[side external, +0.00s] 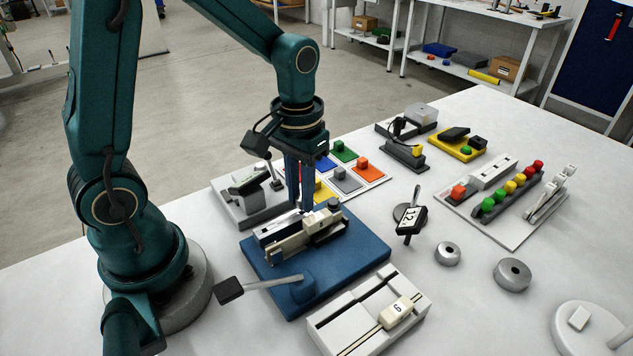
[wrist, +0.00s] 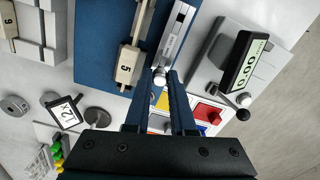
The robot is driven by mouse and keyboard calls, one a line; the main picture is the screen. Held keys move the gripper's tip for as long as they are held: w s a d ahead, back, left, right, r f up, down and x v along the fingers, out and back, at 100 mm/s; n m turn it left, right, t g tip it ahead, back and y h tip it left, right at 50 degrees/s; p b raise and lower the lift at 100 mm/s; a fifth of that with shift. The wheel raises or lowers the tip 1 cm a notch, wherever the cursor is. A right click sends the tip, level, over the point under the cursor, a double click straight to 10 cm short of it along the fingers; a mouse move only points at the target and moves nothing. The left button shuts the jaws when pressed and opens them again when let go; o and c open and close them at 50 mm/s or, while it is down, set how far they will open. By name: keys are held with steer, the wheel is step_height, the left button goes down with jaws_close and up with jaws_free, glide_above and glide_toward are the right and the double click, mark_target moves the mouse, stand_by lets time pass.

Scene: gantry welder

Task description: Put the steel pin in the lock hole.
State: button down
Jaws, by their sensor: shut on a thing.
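My gripper (side external: 304,207) points down over the blue fixture plate (side external: 345,262). Its fingers are shut on the steel pin, a small shiny piece between the fingertips in the wrist view (wrist: 160,77). In the side view the fingers mostly hide the pin. The fixture carries a silver slotted bar (wrist: 176,38) and a beige slider marked 5 (wrist: 127,66), lying side by side. The fingertips are close to the near end of the bar and slider in the wrist view. I cannot make out the lock hole, nor whether the pin touches the fixture.
A grey-handled lever (side external: 265,284) sticks out from the blue plate's front. A white block with a beige slider marked 6 (side external: 397,312) stands in front. A display unit (wrist: 243,65) stands close beside the fixture. A tagged stand (side external: 411,220) and grey rings (side external: 512,274) are to the right.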

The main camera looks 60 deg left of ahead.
steer(key=shift+f, duration=0.6)
stand_by(0.3)
steer(key=c, duration=0.7)
jaws_free()
steer(key=shift+r, duration=2.6)
